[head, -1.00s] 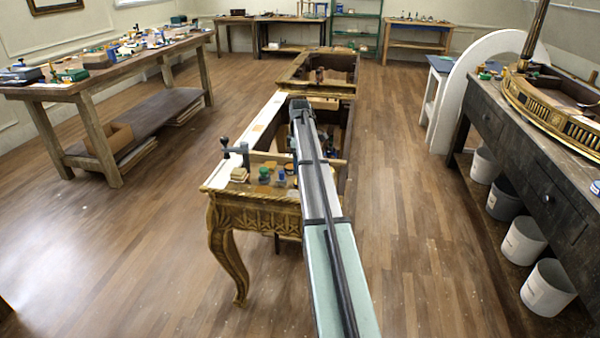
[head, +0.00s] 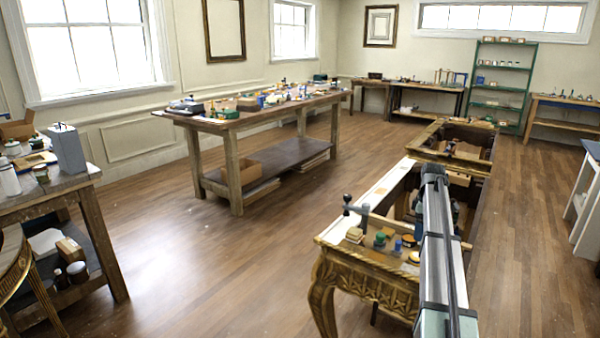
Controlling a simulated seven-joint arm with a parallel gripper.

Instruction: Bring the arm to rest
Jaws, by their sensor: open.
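My arm (head: 440,250), pale green and grey with a dark end, reaches from the bottom edge up over the gilt console (head: 365,285). Its top end stands in front of the console's open interior. My gripper does not show; the arm's own links or the console may hide it. The console has carved gold legs, a pale strip along its left side and open compartments.
A clamp (head: 347,208), small wooden blocks (head: 354,235) and small jars (head: 380,240) are on the console's near end. A long workbench (head: 240,120) stands left of centre, another bench (head: 50,188) at far left. Green shelves (head: 500,85) are at the back. Floor between benches and console is clear.

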